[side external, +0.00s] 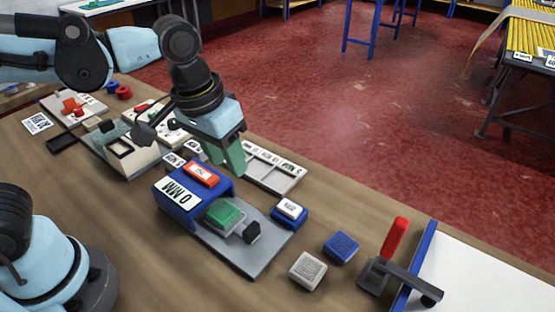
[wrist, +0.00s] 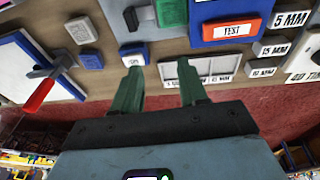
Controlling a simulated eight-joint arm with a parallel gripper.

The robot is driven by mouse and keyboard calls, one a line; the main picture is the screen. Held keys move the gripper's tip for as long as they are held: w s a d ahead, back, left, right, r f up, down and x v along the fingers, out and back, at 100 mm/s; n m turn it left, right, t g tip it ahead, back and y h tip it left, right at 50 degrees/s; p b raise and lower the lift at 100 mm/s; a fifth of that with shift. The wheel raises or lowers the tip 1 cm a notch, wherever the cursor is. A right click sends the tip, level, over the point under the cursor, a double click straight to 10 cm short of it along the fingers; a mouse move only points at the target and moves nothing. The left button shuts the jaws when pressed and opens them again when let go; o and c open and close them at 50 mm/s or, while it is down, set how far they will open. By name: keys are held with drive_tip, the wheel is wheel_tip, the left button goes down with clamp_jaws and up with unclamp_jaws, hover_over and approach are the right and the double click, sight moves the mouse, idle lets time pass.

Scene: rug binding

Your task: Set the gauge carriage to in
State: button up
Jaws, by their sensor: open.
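A blue housing (side external: 172,203) with a "0 MM" label and a red button (side external: 201,174) stands on the bench. A grey plate (side external: 242,262) extends from it, bearing a green block (side external: 224,213) and a black knob (side external: 251,233). I cannot tell for sure which part is the gauge carriage. In the wrist view the red label (wrist: 232,30) reads "TEST", and the green block (wrist: 172,12) and black knob (wrist: 131,18) are at the top edge. My gripper (side external: 236,165) is open and empty, its green fingers above and behind the housing; they also show in the wrist view (wrist: 159,72).
A compartmented grey tray (side external: 286,183) lies behind the housing. A blue block with a white top (side external: 290,210), a blue block (side external: 342,246) and a grey block (side external: 308,270) are right of the plate. A red-handled lever (side external: 396,238) stands beside a blue-edged white board (side external: 485,275).

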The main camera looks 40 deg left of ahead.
drive_tip(key=g, duration=0.2)
hover_over(251, 228)
drive_tip(key=shift+y, duration=0.4)
drive_tip(key=shift+f, duration=6.1)
clamp_jaws()
